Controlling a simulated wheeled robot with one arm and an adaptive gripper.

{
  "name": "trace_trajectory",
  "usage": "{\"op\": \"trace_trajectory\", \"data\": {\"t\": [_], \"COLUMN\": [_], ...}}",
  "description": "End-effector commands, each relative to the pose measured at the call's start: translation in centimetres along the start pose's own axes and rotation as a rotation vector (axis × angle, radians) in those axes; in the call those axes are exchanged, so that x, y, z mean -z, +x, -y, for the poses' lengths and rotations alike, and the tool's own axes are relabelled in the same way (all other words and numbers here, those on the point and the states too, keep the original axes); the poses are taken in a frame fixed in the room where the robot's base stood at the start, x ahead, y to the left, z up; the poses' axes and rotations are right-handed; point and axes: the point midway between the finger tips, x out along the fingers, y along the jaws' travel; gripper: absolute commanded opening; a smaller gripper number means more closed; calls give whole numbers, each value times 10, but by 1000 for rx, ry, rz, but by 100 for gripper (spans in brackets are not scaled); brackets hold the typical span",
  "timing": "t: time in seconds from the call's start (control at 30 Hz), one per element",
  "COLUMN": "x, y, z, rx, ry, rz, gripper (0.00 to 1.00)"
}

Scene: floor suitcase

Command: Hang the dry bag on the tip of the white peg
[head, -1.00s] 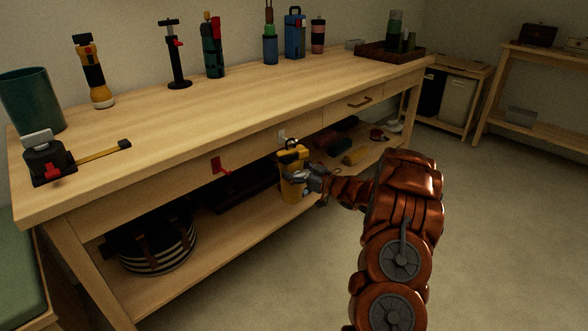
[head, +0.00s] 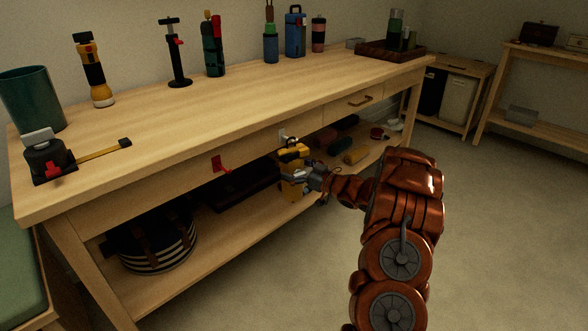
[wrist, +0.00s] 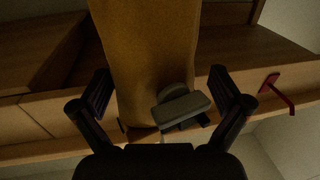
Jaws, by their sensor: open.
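The yellow dry bag (head: 293,158) with a dark top is upright just under the bench's front edge in the head view. The white peg (head: 284,133) is on the bench front, right at the bag's top. Whether the bag's loop is around the peg cannot be made out. My gripper (head: 291,178) is at the bag's side with its fingers spread. In the wrist view the bag (wrist: 150,45) fills the space between the two open fingers (wrist: 160,92). A grey blocky piece (wrist: 182,108) shows against it there, too dim to identify.
A red peg (head: 219,166) is on the bench front to the left. The lower shelf (head: 225,227) holds a striped basket (head: 155,246) and several rolled items. The bench top (head: 185,115) carries bottles and tools. The floor at right is clear.

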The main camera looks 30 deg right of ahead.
Motion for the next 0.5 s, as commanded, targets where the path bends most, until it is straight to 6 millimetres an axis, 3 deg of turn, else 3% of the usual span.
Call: {"op": "trace_trajectory", "data": {"t": [0.17, 0.5], "x": [0, 0], "y": [-8, -57], "z": [-1, -1], "rx": [-2, -3], "ry": [0, 2], "rz": [0, 0], "gripper": [100, 100]}}
